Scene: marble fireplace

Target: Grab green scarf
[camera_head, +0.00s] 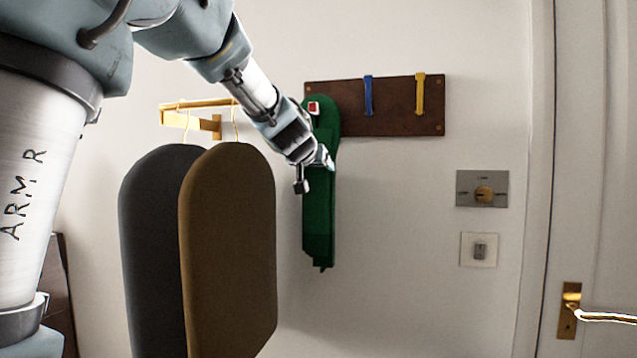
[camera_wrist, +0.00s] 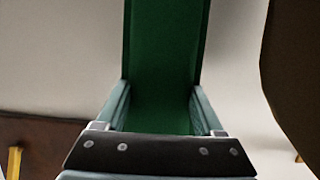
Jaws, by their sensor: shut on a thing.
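The green scarf (camera_head: 319,215) hangs long and flat from the left end of a dark wooden hook board (camera_head: 395,120) on the wall. My gripper (camera_head: 325,165) is at the scarf's upper part, below the board. In the wrist view my gripper's fingers (camera_wrist: 158,115) stand on either side of the green scarf (camera_wrist: 165,55), shut on it. The scarf's top loops over the board's left end, where a red and white mark shows; its hook is hidden.
A blue hook (camera_head: 368,96) and a yellow hook (camera_head: 420,94) on the board are bare. Left of the scarf, a brown garment (camera_head: 228,250) and a dark grey one (camera_head: 155,250) hang from a brass rail (camera_head: 195,104). Wall plates (camera_head: 482,189) and a door handle (camera_head: 605,317) are at right.

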